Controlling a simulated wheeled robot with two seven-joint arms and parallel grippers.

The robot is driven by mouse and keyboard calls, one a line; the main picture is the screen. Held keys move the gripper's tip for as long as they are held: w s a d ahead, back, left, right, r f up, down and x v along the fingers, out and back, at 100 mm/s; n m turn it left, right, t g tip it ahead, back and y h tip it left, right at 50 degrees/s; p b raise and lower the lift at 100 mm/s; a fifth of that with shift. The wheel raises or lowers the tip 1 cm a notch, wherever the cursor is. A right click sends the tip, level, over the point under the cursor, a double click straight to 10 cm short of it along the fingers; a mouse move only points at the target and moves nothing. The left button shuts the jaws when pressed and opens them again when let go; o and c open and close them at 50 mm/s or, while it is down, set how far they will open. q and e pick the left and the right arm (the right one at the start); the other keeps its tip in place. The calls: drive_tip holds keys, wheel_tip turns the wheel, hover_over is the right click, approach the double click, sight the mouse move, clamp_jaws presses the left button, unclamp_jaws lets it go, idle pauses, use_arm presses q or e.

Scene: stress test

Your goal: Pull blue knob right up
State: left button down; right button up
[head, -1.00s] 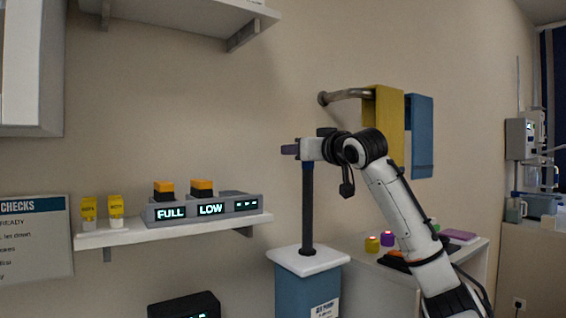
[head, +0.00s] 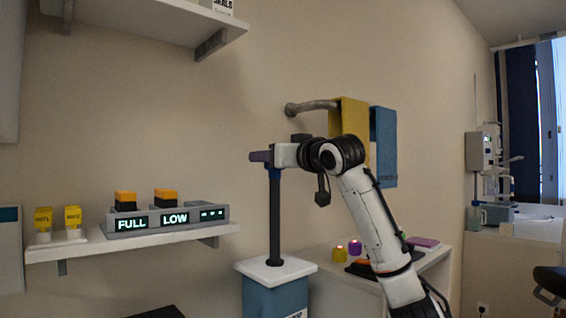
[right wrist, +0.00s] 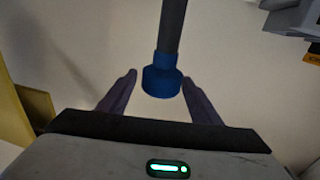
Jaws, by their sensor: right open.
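The blue knob (right wrist: 162,80) caps the end of a dark rod, which also shows upright in the head view (head: 274,220). The rod stands on the white top of a blue box (head: 275,268). My right gripper (head: 260,156) is at the top of the rod in the head view, with its arm reaching in from the right. In the right wrist view the gripper (right wrist: 159,80) is open, with one dark finger on each side of the knob and gaps visible between. In the head view the knob is small and mostly hidden by the gripper. My left gripper is not in view.
A wall shelf (head: 130,244) at left holds yellow-topped items and a panel reading FULL and LOW (head: 167,219). Yellow (head: 348,125) and blue (head: 384,147) hanging pieces are on the wall behind my arm. A white counter (head: 435,256) with small items stands at right.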

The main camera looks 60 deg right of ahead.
drive_tip(key=b+v, duration=0.1)
drive_tip(key=v, duration=0.6)
drive_tip(key=shift+b, duration=0.35)
drive_tip(key=shift+s, duration=0.1)
